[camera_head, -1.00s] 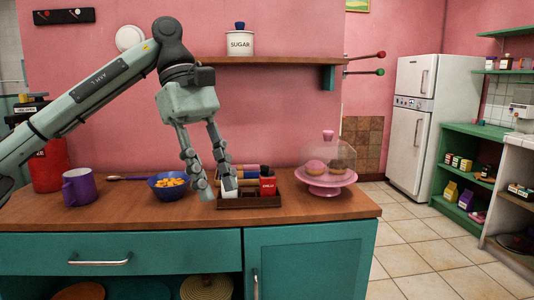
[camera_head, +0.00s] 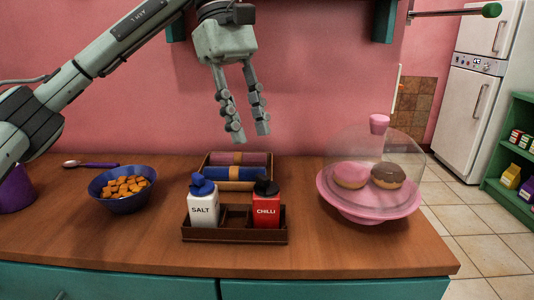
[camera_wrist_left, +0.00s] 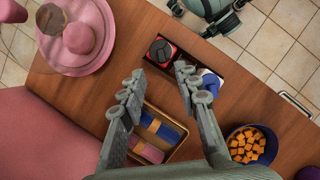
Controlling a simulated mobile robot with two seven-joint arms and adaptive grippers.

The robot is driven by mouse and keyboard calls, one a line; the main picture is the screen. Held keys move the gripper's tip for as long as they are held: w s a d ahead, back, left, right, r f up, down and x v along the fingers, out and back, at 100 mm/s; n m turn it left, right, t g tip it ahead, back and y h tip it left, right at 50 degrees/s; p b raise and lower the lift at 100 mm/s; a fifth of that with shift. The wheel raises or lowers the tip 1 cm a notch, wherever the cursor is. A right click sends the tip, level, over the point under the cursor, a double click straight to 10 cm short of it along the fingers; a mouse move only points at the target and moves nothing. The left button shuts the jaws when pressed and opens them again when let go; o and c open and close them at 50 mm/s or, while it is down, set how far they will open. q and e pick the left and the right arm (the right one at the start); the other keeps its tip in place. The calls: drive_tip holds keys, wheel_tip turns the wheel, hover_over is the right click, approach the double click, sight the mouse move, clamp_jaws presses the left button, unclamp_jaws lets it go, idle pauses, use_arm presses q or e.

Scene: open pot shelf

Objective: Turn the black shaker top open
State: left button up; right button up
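The red chilli shaker (camera_head: 266,208) stands upright in the right end of a brown wooden caddy (camera_head: 236,238). Its black top (camera_head: 266,186) shows a raised ridge; in the left wrist view the black top (camera_wrist_left: 163,49) is seen from above. The white salt shaker (camera_head: 203,209) with a blue top (camera_head: 202,185) stands in the caddy's left end. My left gripper (camera_head: 250,135) points down, open and empty, above and behind the caddy and apart from the shakers. In the left wrist view its fingers (camera_wrist_left: 160,72) are spread wide.
A tray (camera_head: 256,184) of blue and dark red rolls lies behind the caddy. A blue bowl (camera_head: 103,199) of orange pieces is left, with a purple mug (camera_head: 17,192) beyond. A pink cake stand (camera_head: 369,214) with a clear dome is right. Bare counter lies in front.

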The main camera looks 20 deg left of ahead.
sight(262, 176)
use_arm(q)
drive_tip(key=x, duration=0.3)
drive_tip(key=shift+s, duration=0.2)
drive_tip(key=shift+b+x, duration=0.45)
drive_tip(key=shift+x, duration=1.55)
use_arm(e)
drive_tip(key=shift+w+a+r, duration=0.15)
drive_tip(key=shift+w+r, duration=0.1)
drive_tip(key=shift+r, duration=0.3)
drive_tip(key=shift+w+a+r, duration=0.1)
drive_tip(key=shift+w+r, duration=0.15)
drive_tip(key=shift+r, duration=0.35)
drive_tip(key=shift+w+a+r, duration=0.15)
drive_tip(key=shift+w+r, duration=0.1)
drive_tip(key=shift+r, duration=0.3)
use_arm(q)
drive_tip(key=shift+c, duration=0.3)
clamp_jaws()
